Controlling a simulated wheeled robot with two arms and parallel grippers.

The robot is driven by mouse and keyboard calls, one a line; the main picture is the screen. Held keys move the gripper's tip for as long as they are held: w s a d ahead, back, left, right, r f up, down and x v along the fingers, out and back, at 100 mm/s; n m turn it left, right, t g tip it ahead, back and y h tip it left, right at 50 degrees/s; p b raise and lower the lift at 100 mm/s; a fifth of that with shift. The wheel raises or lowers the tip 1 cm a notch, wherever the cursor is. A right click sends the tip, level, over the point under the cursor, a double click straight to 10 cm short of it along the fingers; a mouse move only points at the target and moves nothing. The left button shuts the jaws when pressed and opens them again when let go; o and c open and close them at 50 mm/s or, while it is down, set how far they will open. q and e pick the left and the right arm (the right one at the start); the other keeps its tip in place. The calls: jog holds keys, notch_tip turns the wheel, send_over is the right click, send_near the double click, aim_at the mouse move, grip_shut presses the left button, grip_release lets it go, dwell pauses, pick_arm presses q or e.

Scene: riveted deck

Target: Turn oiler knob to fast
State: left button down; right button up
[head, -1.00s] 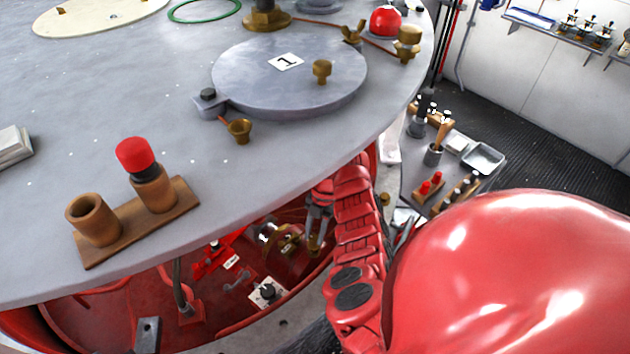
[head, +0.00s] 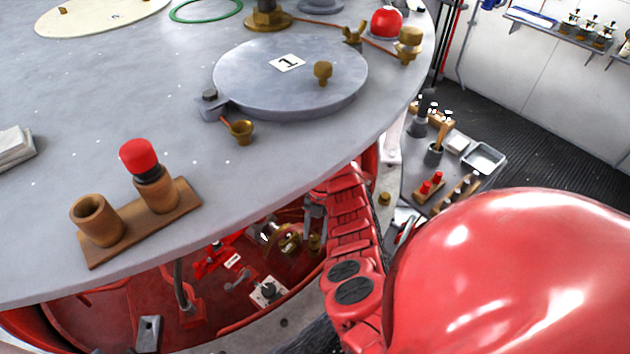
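A black knob on a small white plate (head: 269,291) sits in the red recess below the deck edge; I take it for the oiler knob, but its markings are too small to read. My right gripper (head: 314,222) reaches down under the deck edge, up and to the right of the plate and apart from it. Its grey fingers are small and partly hidden by my red arm, so I cannot tell how far they are open. A round brass and silver fitting (head: 284,240) is just left of the fingers; contact is unclear. My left gripper is out of view.
The grey deck (head: 90,130) overhangs the recess. On it are a wooden stand (head: 145,222) with a red-topped piece, a brass cup (head: 241,131) and a round lid (head: 240,75) marked 1. A red lever (head: 213,261) and a grey crank (head: 238,281) are near the plate.

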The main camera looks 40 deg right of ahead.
jog(key=shift+o, duration=0.8)
jog(key=v, duration=0.7)
jog(key=shift+r+p, duration=0.3)
jog(key=shift+p, duration=0.05)
jog(key=shift+w, duration=0.1)
